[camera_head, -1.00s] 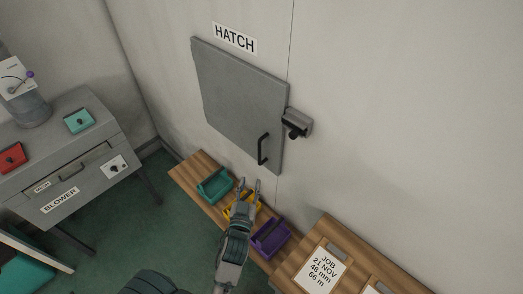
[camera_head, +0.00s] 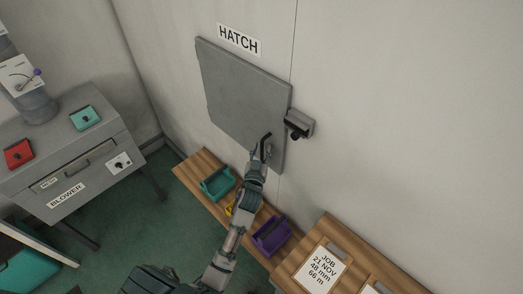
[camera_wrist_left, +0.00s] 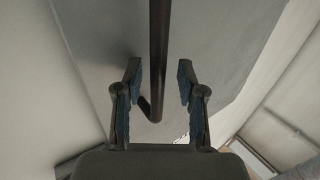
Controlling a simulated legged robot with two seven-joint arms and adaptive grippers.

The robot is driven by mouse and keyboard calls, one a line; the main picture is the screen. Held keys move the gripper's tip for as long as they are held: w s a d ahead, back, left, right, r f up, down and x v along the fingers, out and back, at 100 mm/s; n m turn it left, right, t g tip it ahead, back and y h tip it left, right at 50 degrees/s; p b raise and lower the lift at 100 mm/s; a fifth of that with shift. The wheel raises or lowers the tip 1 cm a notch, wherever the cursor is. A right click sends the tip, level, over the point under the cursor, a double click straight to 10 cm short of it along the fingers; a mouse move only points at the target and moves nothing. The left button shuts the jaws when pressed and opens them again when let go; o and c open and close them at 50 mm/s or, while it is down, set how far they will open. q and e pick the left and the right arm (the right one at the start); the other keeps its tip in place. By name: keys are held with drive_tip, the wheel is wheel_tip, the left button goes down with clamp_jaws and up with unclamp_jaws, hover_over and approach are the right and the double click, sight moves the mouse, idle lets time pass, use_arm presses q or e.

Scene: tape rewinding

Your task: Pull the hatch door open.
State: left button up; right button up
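The grey hatch door (camera_head: 238,92) is set in the wall under a HATCH sign (camera_head: 239,39) and looks shut. Its dark bar handle (camera_head: 266,139) is at the door's lower right. My left gripper (camera_head: 260,150) is at the handle. In the left wrist view, the handle (camera_wrist_left: 158,60) runs between the two blue-padded fingers of the left gripper (camera_wrist_left: 161,85). The fingers are apart, with a gap on each side of the bar. A latch box (camera_head: 299,123) sits on the wall at the door's right edge. My right gripper is not in view.
A wooden bench below the hatch holds a teal bin (camera_head: 217,183), a partly hidden yellow bin (camera_head: 231,209) and a purple bin (camera_head: 271,236). A grey blower cabinet (camera_head: 70,150) stands at left. A wooden surface with a job card (camera_head: 321,269) is at lower right.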

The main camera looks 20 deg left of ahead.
use_arm(q)
drive_tip(key=shift+d, duration=0.25)
clamp_jaws()
drive_tip(key=shift+s+a, duration=0.1)
drive_tip(key=shift+a, duration=0.05)
